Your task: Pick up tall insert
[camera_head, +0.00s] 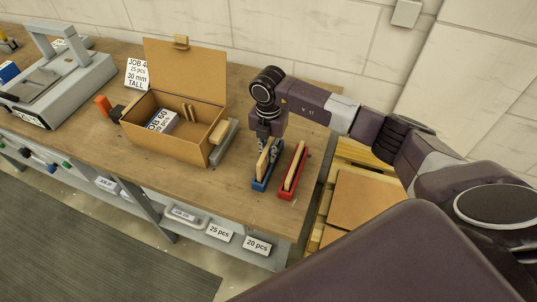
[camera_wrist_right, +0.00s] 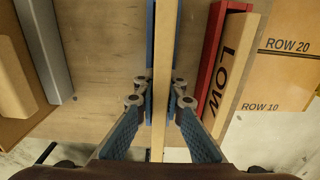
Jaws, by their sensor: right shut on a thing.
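The tall insert, a wooden slat (camera_head: 264,161), stands upright at the blue holder (camera_head: 260,185) near the table's right end. My right gripper (camera_head: 268,152) points down over it and is shut on it, one finger on each side. In the right wrist view the slat (camera_wrist_right: 161,85) runs between the two fingertips (camera_wrist_right: 160,95), with the blue holder (camera_wrist_right: 150,30) behind it. I cannot tell whether the slat is clear of the holder. My left gripper is not in view.
Beside it stands a red holder (camera_head: 287,192) with a wooden insert marked LOW (camera_wrist_right: 226,70). An open cardboard box (camera_head: 165,147) with an upright lid stands to the left. A sign (camera_head: 137,74) reads JOB 4, 25 pcs, 30 mm TALL. A grey machine (camera_head: 75,80) stands far left.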

